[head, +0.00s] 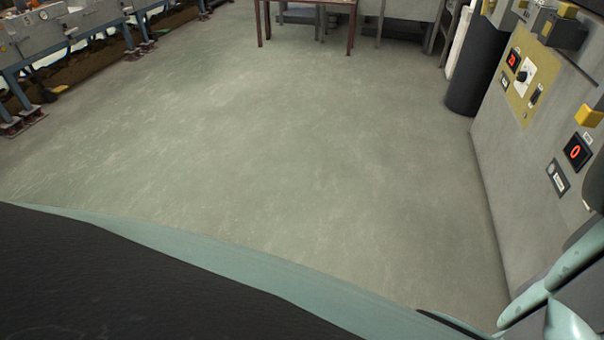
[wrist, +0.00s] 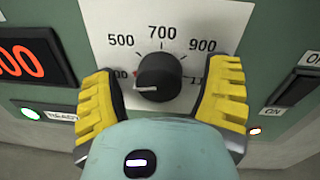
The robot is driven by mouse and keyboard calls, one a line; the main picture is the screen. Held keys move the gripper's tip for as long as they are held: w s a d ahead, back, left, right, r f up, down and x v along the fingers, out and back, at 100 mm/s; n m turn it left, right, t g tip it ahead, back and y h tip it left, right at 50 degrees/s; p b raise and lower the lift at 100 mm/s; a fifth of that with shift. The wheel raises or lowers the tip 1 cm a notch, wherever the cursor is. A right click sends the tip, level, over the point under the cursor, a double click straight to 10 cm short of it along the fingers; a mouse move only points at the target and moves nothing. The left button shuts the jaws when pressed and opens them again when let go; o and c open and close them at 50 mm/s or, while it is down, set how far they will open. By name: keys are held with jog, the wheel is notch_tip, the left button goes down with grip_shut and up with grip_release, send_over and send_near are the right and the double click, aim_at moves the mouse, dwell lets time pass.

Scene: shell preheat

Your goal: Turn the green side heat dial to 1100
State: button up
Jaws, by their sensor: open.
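The heat dial is a round black knob (wrist: 158,76) on a white scale plate (wrist: 184,18) set in a green panel (wrist: 63,12), in the wrist view. The plate reads 500, 700 and 900; the marks at both ends are partly covered by my fingers. The gripper and green panel are not visible in the head view.
Left of the dial is a display (wrist: 25,60) with red digits ending in 00. A lit green lamp (wrist: 31,114) is below it. A switch (wrist: 298,91) is at right. In the head view, a grey cabinet (head: 497,180) stands right; the floor (head: 250,150) is clear.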

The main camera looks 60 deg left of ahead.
jog(key=shift+c, duration=0.3)
jog(key=shift+a, duration=0.1)
jog(key=c, duration=1.2)
